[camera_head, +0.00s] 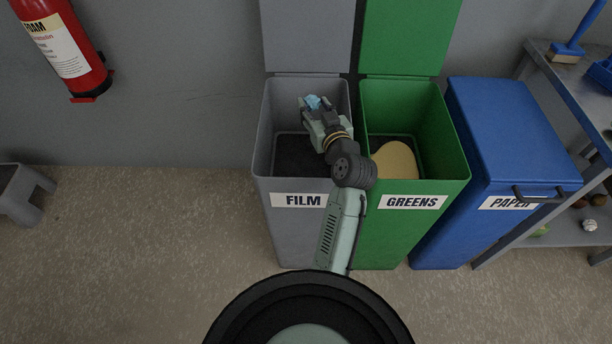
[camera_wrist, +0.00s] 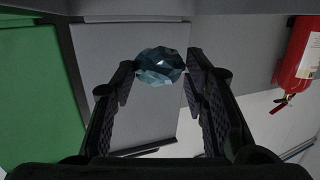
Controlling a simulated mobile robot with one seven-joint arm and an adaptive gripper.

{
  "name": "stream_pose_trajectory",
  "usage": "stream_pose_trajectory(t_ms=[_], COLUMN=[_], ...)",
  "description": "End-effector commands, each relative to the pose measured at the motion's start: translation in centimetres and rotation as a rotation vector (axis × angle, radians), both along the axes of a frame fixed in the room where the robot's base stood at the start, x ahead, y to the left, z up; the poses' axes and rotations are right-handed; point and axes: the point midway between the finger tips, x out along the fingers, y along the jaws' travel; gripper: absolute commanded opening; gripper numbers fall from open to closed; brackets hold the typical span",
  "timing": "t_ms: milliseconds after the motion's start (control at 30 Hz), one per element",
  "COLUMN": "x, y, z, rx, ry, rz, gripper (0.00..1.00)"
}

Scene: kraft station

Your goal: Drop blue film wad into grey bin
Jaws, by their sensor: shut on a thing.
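The blue film wad (camera_head: 313,102) is a small crumpled light-blue lump at the tip of my gripper (camera_head: 311,105). In the wrist view the wad (camera_wrist: 160,66) looks dark teal and faceted, between the two fingertips of my gripper (camera_wrist: 160,72). My gripper is shut on it. The grey bin (camera_head: 293,224) bears the label FILM and has its lid up. My gripper and the wad are over its open mouth, toward the back right. The bin's dark inside shows to the left of my arm; part of it is hidden by the arm.
A green bin (camera_head: 385,235) labelled GREENS stands open just right, with a tan rounded thing (camera_head: 396,162) inside. A closed blue bin (camera_head: 513,130) labelled PAPER stands beside it. A shelf rack (camera_head: 573,85) is at far right. A red extinguisher (camera_head: 65,48) hangs on the left wall.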

Motion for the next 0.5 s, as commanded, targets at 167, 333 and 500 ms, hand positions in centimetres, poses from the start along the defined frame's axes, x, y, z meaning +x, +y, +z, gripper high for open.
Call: stream_pose_trajectory(t_ms=[167,333,500], x=[0.0,0.0,0.0], y=[0.0,0.0,0.0], z=[-2.5,-3.1,-3.0], rx=[0.001,0.001,0.001], ry=[0.001,0.0,0.0], rz=[0.0,0.0,0.0], gripper=[0.31,0.31,0.31])
